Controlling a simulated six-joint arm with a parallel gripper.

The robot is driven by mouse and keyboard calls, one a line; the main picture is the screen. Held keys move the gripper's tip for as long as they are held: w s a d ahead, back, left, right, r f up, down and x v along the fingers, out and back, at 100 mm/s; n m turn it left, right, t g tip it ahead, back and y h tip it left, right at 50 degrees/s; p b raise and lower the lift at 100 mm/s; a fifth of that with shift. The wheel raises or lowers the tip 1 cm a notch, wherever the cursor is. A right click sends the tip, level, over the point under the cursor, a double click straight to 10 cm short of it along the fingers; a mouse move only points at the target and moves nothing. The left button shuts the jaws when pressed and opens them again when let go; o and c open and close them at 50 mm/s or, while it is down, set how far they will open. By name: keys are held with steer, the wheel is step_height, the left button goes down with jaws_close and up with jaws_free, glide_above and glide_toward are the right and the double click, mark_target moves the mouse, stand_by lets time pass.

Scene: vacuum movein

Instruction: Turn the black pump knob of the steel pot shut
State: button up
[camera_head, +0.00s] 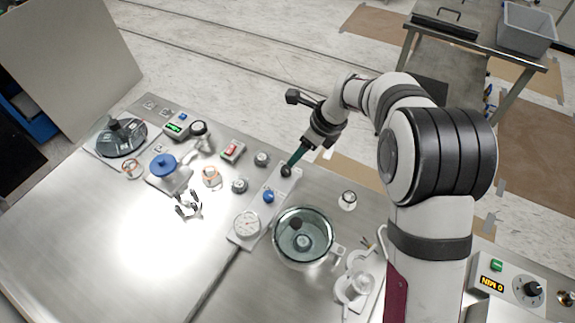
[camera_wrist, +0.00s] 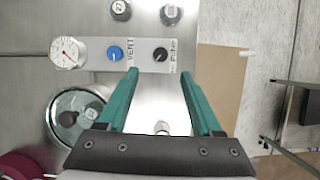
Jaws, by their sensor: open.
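The black pump knob (camera_head: 286,171) sits at the far end of a light panel (camera_head: 257,211). In the wrist view the knob (camera_wrist: 160,54) shows beside its partly readable label, with a light pointer mark on it. My gripper (camera_head: 294,162) is right at the knob in the head view. In the wrist view its teal fingers (camera_wrist: 158,72) are open, with the knob a little beyond and between the tips; no contact shows. The steel pot (camera_head: 303,238) with a clear lid stands beside the panel, and shows at lower left in the wrist view (camera_wrist: 77,119).
A blue vent knob (camera_head: 268,196) and a round gauge (camera_head: 247,223) share the panel. The steel table's left front is bare.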

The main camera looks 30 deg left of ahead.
mark_target(286, 169)
steer(key=x, duration=1)
steer(key=shift+w+f, duration=0.1)
steer(key=shift+f, duration=0.05)
jaws_close()
